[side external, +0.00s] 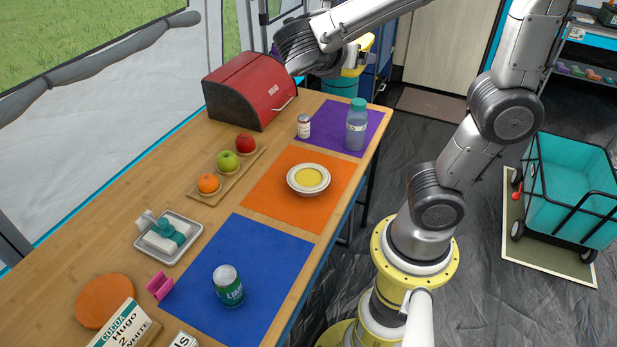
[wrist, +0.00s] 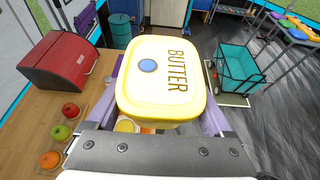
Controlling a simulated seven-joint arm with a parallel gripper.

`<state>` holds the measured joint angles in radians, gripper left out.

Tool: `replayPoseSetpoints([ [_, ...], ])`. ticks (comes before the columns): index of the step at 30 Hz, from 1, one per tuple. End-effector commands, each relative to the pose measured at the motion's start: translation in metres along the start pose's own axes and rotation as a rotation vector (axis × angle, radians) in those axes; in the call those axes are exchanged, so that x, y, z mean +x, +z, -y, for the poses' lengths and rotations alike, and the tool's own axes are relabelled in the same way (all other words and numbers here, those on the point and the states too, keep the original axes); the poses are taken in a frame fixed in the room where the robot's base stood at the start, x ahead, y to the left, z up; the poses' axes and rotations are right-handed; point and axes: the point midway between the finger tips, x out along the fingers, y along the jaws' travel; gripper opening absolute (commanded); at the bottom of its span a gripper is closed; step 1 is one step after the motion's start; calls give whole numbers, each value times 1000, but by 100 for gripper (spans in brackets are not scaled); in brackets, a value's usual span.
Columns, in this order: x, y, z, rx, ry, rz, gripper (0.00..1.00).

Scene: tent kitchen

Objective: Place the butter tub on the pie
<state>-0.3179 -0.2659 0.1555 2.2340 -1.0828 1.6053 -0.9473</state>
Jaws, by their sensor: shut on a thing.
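The butter tub (wrist: 160,75) is pale yellow with a "BUTTER" label and a blue oval on its lid. My gripper (wrist: 163,100) is shut on it in the wrist view, and the tub fills the middle of that view. The pie (side external: 308,180) has a yellow filling in a pale round dish and sits on the orange mat (side external: 265,200).
A red bread box (side external: 250,90) and a fruit tray (side external: 222,190) stand left of the pie. A bottle (side external: 356,125) and a small jar (side external: 303,127) stand on the purple mat beyond it. A green can (side external: 228,286) stands on the blue mat, which is otherwise clear.

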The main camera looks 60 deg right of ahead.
Motion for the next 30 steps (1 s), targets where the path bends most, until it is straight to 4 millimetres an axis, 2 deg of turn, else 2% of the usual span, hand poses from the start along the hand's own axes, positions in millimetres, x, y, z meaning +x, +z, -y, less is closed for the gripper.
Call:
replayPoseSetpoints([
  [11, 35, -84, 3, -9, -16, 2, 11],
  [14, 48, -114, 3, -12, -18, 3, 11],
  [18, 70, -167, 4, -18, -20, 3, 11],
  [21, 82, -197, 4, -13, -18, 2, 11],
  [25, 93, -224, 3, -6, -17, 0, 11],
  [30, 100, -240, 1, 2, -15, 0, 11],
])
